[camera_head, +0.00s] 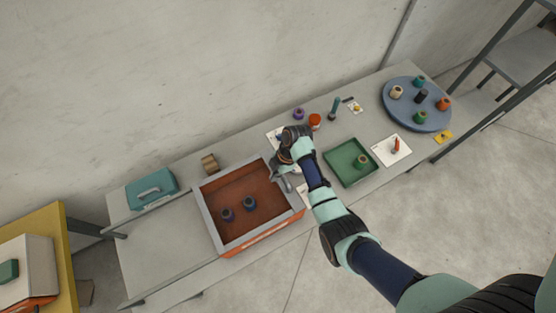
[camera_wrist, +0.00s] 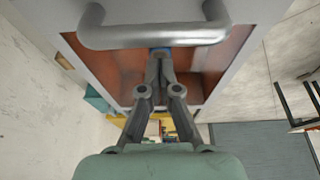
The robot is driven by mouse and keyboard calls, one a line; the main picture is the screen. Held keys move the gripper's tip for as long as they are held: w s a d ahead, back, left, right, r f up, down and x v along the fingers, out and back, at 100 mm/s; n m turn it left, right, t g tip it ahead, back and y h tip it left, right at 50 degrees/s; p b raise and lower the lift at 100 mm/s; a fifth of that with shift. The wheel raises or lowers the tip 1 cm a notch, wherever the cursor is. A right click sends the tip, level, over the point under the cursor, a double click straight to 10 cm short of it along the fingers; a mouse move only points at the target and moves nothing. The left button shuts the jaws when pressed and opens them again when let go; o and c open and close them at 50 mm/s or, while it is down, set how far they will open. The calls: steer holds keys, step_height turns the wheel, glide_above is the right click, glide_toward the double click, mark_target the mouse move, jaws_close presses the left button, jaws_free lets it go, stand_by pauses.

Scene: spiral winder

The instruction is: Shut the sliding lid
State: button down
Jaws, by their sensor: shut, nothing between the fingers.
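A box with a grey rim (camera_head: 207,222) and orange-red sides stands on the bench, its top open over most of its length. Two dark blue spools (camera_head: 249,204) stand inside it. A thick grey bar handle (camera_wrist: 155,38) crosses the top of the wrist view; it also shows at the box's right end in the head view (camera_head: 286,185). The lid panel itself is hard to make out. My gripper (camera_wrist: 160,55) is shut and empty. Its fingertips meet the edge of the bar in the picture; I cannot tell if they touch it.
A teal case (camera_head: 150,190) and a brown roll (camera_head: 210,163) are left of and behind the box. A green tray (camera_head: 345,178) with a spool lies right of my arm. A round blue turntable (camera_head: 395,112) with several spools is at the far right.

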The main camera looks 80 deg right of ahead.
steer(key=shift+w+a+r, duration=0.3)
steer(key=shift+w+r, duration=0.05)
steer(key=shift+w, duration=0.15)
steer(key=shift+w+a+r, duration=0.3)
steer(key=shift+w, duration=0.15)
steer(key=v, duration=0.9)
steer(key=shift+s, duration=0.15)
steer(key=w+a+r+m+t+h+p, duration=0.2)
steer(key=w+a+r, duration=0.6)
steer(key=w, duration=0.2)
steer(key=w+a+r+m+t+h+p, duration=0.1)
steer(key=w+a+r+h+p, duration=0.15)
steer(key=w+a+r, duration=0.65)
steer(key=w+a+r+m+t+y+p, duration=0.1)
steer(key=a+r+m+t, duration=0.1)
steer(key=a+r, duration=0.6)
steer(key=w+a+r+m+t+y+p, duration=0.1)
steer(key=a+r+t, duration=0.3)
steer(key=a+r, duration=0.4)
steer(key=a+m+p, duration=0.1)
steer(key=a, duration=0.4)
steer(key=shift+w+a+r, duration=0.15)
steer(key=shift+a+r, duration=0.05)
steer(key=shift+a, duration=0.05)
